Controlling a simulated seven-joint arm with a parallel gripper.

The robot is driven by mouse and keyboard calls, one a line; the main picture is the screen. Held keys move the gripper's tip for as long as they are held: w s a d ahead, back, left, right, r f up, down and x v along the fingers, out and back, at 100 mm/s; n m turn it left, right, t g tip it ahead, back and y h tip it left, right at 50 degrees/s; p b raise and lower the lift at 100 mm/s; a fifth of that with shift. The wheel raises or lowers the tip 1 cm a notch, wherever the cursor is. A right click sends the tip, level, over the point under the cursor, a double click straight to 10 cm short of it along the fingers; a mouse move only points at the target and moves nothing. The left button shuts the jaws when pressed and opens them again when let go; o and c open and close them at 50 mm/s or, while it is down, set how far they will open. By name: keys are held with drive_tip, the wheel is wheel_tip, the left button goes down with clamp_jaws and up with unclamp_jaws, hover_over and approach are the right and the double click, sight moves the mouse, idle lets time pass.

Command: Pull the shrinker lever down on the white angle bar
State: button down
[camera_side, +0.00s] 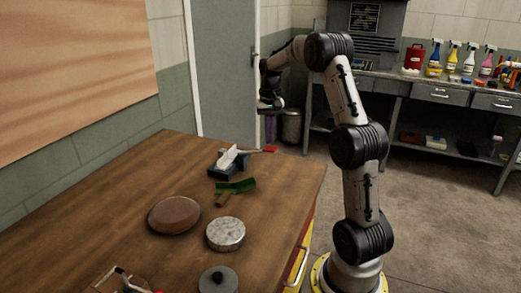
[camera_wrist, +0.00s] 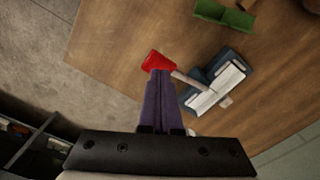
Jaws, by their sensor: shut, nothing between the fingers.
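The shrinker (camera_side: 229,164) is a dark blue tool near the back edge of the wooden table. A white angle bar (camera_side: 227,158) lies in its jaws; the bar also shows in the wrist view (camera_wrist: 215,90). The shrinker's lever has a red grip (camera_side: 270,149) that sticks out to the right in the side view. In the wrist view the red grip (camera_wrist: 158,61) lies just beyond my fingertips. My gripper (camera_wrist: 160,75) is shut and empty, with its purple fingers pointing at the red grip. In the side view it hangs above the grip; whether they touch cannot be told.
A green angle piece (camera_side: 235,186) lies close in front of the shrinker. A round brown block (camera_side: 174,214), a round metal-sided piece (camera_side: 226,233) and a grey disc with a knob (camera_side: 218,280) stand nearer the front. The wooden table (camera_side: 120,200) is bare at left.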

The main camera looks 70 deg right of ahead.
sight(269, 148)
drive_tip(key=shift+f, duration=0.1)
idle(0.3)
drive_tip(key=shift+f, duration=3.3)
drive_tip(key=shift+r, duration=5.55)
